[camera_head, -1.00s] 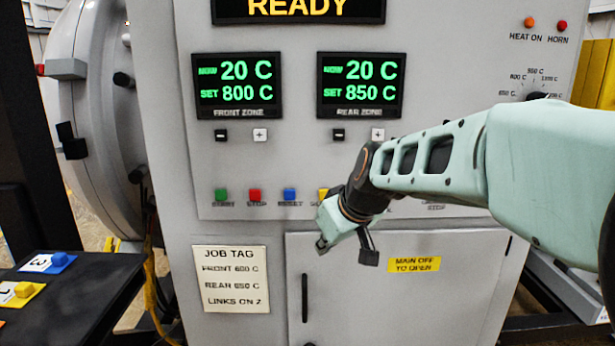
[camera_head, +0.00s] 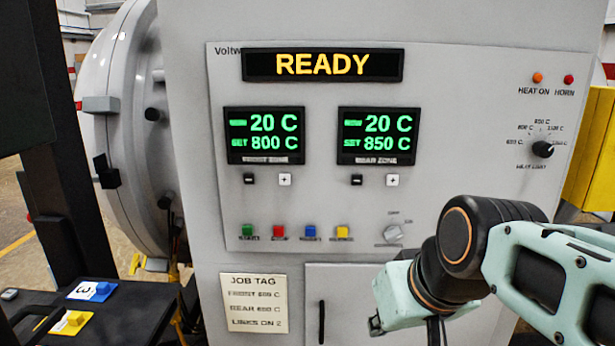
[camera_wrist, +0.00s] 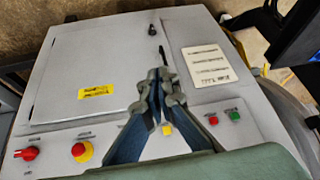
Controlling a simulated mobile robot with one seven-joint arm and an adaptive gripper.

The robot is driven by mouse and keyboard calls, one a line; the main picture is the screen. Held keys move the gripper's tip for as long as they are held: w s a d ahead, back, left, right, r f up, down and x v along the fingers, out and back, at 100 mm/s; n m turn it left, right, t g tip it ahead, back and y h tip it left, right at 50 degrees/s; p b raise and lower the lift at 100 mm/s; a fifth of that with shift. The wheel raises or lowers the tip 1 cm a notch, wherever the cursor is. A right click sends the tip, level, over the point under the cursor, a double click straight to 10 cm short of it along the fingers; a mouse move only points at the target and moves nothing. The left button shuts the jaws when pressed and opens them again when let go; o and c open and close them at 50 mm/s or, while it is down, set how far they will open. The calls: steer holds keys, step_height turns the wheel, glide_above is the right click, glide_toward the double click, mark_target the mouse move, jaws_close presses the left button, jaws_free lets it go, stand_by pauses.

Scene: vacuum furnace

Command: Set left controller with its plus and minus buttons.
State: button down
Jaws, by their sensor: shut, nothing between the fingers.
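My gripper (camera_wrist: 160,74) is shut and empty in the wrist view, in front of the lower cabinet. In the head view my wrist is low and right of the left controller, apart from its buttons.
The right controller (camera_head: 377,136) shows NOW 20 C and SET 850 C. A display (camera_head: 322,65) reads READY. Green, red, blue and yellow buttons (camera_head: 342,232) and a grey knob (camera_head: 393,233) sit below. A dark table (camera_head: 130,318) stands left.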

steer(key=s+d+r+m+h+p, duration=0.1)
steer(key=s+p, duration=0.1)
steer(key=s, duration=0.4)
steer(key=shift+s+r+m+h, duration=0.15)
steer(key=shift+r+m+h, duration=0.15)
steer(key=shift+h, duration=0.1)
steer(key=shift+d, duration=0.15)
